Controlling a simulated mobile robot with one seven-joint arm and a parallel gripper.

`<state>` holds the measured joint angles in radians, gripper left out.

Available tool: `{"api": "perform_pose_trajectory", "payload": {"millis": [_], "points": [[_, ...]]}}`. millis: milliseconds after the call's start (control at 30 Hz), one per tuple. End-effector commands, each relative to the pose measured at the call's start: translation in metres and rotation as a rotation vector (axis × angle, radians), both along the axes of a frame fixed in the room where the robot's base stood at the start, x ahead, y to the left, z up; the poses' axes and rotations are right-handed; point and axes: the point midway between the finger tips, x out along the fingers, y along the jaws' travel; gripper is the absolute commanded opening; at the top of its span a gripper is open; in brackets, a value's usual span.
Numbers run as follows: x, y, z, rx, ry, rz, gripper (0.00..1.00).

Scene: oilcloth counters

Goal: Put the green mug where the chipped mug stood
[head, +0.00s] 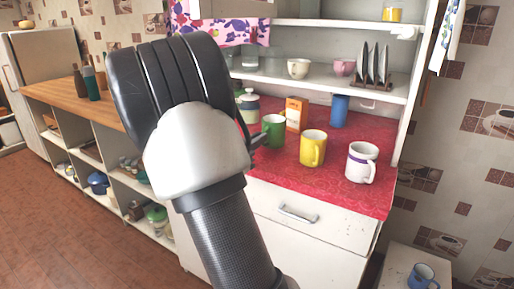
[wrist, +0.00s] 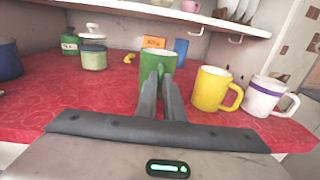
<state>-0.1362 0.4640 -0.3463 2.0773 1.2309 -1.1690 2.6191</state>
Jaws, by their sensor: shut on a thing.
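The green mug (head: 274,128) is at the red counter, left of a yellow mug (head: 313,147). It also shows upright in the wrist view (wrist: 155,62), straight ahead. My gripper (wrist: 161,82) is shut on the green mug, with its fingers at the near side. In the head view my arm hides most of the gripper (head: 256,138). I cannot tell whether the mug touches the counter. A white mug with a purple band (head: 362,161) stands right of the yellow one. A blue mug (head: 424,277) sits on a low white stool. I cannot make out a chip on any mug.
A shelf (head: 310,79) with dishes hangs above.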

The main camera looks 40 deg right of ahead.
Motion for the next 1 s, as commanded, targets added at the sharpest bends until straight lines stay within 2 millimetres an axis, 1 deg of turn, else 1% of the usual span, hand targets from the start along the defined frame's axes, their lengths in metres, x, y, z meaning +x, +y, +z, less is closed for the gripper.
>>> {"api": "perform_pose_trajectory", "payload": {"millis": [33, 133, 367, 567, 600, 700, 1000], "points": [[0.000, 0.000, -0.011, -0.003, 0.005, 0.000, 0.00], [0.000, 0.000, -0.021, -0.002, 0.003, 0.000, 0.00], [0.000, 0.000, -0.020, -0.001, 0.001, 0.000, 0.00], [0.000, 0.000, -0.024, -0.001, 0.000, 0.000, 0.00], [0.000, 0.000, -0.024, 0.001, 0.001, 0.000, 0.11], [0.000, 0.000, -0.024, 0.001, 0.001, 0.000, 0.27], [0.000, 0.000, -0.022, 0.000, 0.002, 0.000, 0.27]]}}
